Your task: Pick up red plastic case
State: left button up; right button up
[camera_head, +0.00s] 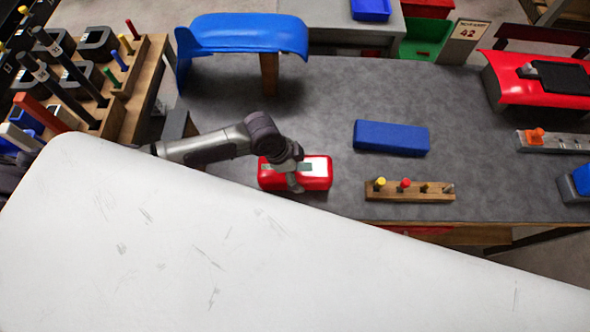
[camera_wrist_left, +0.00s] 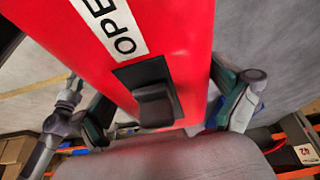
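The red plastic case (camera_head: 265,178) is on the grey tabletop, near the table's front edge, with a white label on top. My left gripper (camera_head: 295,184) is over it and hides part of its top. In the left wrist view the case (camera_wrist_left: 185,45) fills the middle, with a white "OPEN" label and a black latch. The fingers of my left gripper (camera_wrist_left: 158,112) stand on either side of it, their pads against its sides. Whether the case is lifted off the table cannot be told. My right gripper is not in view.
A blue box (camera_head: 391,138) lies right of the case. A wooden peg block (camera_head: 410,192) stands at the front edge. A blue curved panel (camera_head: 243,35) is at the back left. A large white panel (camera_head: 180,245) covers the foreground. Table centre is clear.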

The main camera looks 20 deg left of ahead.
pick_arm(q)
jog(key=c, duration=1)
jog(key=shift+r, duration=0.1)
